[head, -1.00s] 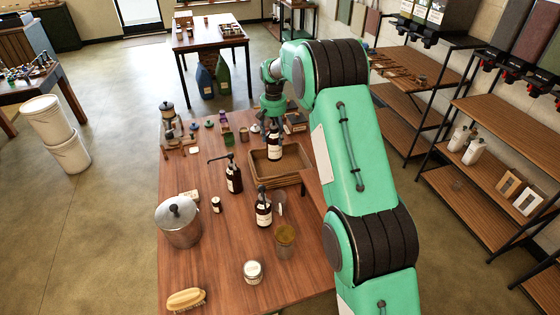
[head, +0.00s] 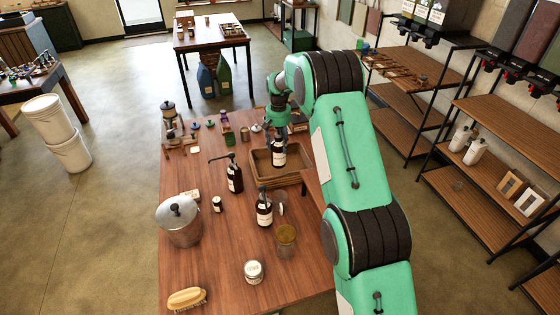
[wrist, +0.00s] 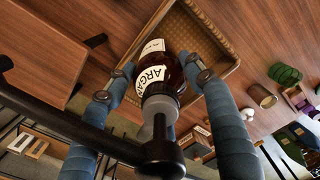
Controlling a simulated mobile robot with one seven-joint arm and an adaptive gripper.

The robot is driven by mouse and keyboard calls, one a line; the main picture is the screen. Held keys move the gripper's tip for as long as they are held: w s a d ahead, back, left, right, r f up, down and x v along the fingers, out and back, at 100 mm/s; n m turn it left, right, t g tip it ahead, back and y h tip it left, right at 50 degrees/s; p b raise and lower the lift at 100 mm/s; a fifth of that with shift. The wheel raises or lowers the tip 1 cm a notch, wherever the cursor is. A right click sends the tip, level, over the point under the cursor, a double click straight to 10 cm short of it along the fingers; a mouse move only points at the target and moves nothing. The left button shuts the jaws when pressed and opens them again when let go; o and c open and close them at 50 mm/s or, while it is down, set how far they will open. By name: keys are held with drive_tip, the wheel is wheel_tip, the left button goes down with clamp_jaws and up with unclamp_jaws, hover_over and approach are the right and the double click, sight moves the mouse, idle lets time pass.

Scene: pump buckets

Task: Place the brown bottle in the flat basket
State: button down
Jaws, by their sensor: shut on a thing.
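The brown bottle (head: 279,158) has a white label and a dark pump top, and it stands about upright in my gripper (head: 278,138). In the wrist view the bottle (wrist: 157,70) sits between the two blue fingers, which close on its sides, and its label reads "ARGAN". The flat basket (head: 292,179) is a shallow brown tray on the table. In the head view the bottle's lower end lies within the basket's outline. I cannot tell whether its base touches the basket floor. The basket's wall (wrist: 222,36) shows beyond the bottle in the wrist view.
Two other brown pump bottles, one left of the basket (head: 235,180) and one in front of it (head: 264,213), stand close by. Small items crowd the far end.

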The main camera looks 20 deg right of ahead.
sight(279, 160)
drive_tip(key=shift+f+b, duration=0.35)
drive_tip(key=shift+f, duration=2.55)
drive_tip(key=shift+f, duration=1.95)
drive_tip(key=c, duration=0.7)
unclamp_jaws()
drive_tip(key=shift+f, duration=0.1)
wheel_tip(279, 160, up, 11)
drive_tip(key=shift+r+p, duration=0.15)
drive_tip(key=shift+p, duration=0.35)
drive_tip(key=shift+r, duration=0.5)
